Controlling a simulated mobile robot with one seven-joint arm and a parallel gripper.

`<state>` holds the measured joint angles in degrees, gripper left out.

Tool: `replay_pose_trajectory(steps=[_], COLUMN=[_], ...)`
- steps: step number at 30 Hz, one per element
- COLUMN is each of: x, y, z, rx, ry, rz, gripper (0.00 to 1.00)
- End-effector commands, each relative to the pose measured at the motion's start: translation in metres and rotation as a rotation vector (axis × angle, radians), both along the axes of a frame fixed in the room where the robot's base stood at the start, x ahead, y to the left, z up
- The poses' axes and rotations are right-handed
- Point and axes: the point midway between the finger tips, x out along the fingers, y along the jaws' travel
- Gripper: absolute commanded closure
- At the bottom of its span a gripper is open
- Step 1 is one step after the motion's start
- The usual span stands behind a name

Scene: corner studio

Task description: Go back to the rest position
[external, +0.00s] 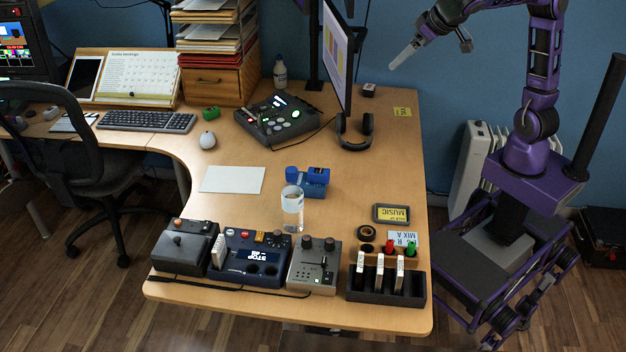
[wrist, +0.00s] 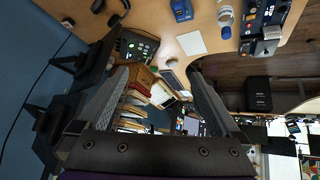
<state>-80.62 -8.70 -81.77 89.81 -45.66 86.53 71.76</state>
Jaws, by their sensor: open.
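My gripper (external: 403,57) is in the upper right of the external view, in the air to the right of the monitor (external: 337,60) and well above the table. Its pale fingers point down and to the left, with nothing seen between them. My arm rises from my base, which stands beyond the table's right end. In the wrist view my gripper (wrist: 160,78) shows two spread dark fingers and a wide gap. The desk and room appear turned on their side through that gap, and no object is held.
The table (external: 390,160) lies left of my base. On it are a control panel (external: 277,121), headphones (external: 356,132), a blue tape dispenser (external: 308,182), a clear cup (external: 292,209) and a slotted black rack (external: 386,290). A white radiator (external: 474,163) stands near the wall. Air around my gripper looks clear.

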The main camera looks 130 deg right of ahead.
Motion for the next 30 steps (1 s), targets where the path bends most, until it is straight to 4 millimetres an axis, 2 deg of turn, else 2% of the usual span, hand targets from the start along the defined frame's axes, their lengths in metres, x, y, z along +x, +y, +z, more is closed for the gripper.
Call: replay_pose_trajectory(steps=[1,7,9,11,14,20,26,30], x=[-0.004,-0.018,-0.023,-0.025,-0.026,-0.033,-0.054,-0.078], y=[-0.015,-0.066,-0.077,-0.077,-0.068,-0.036,0.022,0.073], z=[0.004,0.017,0.016,0.010,-0.003,-0.032,-0.060,-0.076], rx=[0.020,0.075,0.101,0.126,0.170,0.271,0.372,0.395], ry=[-0.021,-0.101,-0.113,-0.107,-0.088,-0.047,-0.031,-0.035], rz=[-0.025,-0.091,-0.087,-0.059,0.015,0.214,0.521,0.755], gripper=[0.00,0.00,0.00,0.00,0.00,0.00,0.00,0.00])
